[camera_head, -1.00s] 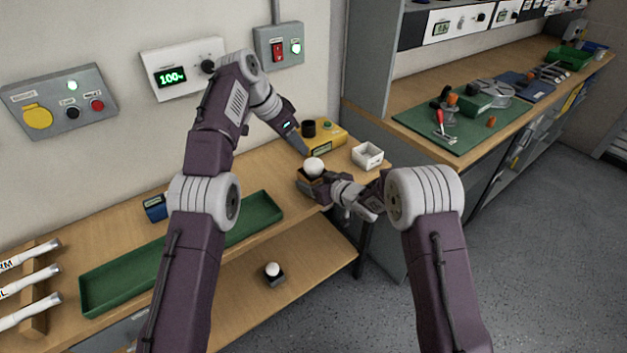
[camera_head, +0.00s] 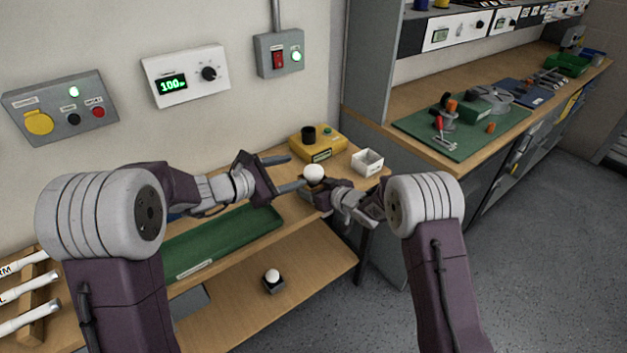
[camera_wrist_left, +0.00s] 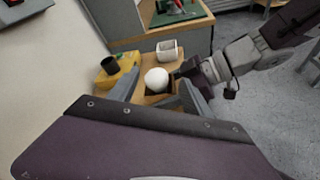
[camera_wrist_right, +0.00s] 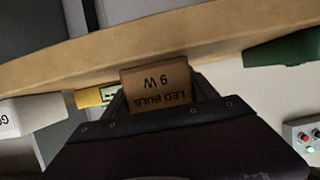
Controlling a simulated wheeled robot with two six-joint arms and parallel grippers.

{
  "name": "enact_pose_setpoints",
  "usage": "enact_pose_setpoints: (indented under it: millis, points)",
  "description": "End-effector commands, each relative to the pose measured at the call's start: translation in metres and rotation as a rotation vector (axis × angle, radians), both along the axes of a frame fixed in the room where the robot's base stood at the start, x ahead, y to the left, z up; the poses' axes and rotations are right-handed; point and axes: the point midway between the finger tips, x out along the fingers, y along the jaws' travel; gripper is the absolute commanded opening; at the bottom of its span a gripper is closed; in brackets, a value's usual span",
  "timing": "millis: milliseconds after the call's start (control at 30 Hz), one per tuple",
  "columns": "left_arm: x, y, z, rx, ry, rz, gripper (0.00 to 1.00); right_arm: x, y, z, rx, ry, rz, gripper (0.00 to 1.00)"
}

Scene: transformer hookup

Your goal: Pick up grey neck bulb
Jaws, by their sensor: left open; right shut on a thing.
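A white round bulb (camera_head: 314,173) sits in the open top of a small brown cardboard box (camera_wrist_right: 157,84) printed "LED BULB 9 W". The bulb's neck is hidden in the box, so I cannot tell its colour. My right gripper (camera_head: 328,194) is shut on the box. My left gripper (camera_head: 294,173) is open and empty, its fingers pointing right toward the bulb. In the left wrist view the bulb (camera_wrist_left: 157,79) shows just beyond and between the fingers. Another white bulb (camera_head: 272,275) stands in a dark holder on the lower shelf.
A yellow tester (camera_head: 318,144) and a white open box (camera_head: 367,161) stand on the bench behind the bulb. A long green tray (camera_head: 225,240) lies on the bench at left. Wall boxes hang above. A second bench with a green mat (camera_head: 462,133) is at right.

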Motion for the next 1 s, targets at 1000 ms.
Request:
enact_pose_setpoints:
  millis: [1000]
  points:
    - [0.053,-0.036,-0.056,-0.116,0.171,0.177,0.57,0.0,0.0,0.0,0.001,-0.001,0.0,0.28]
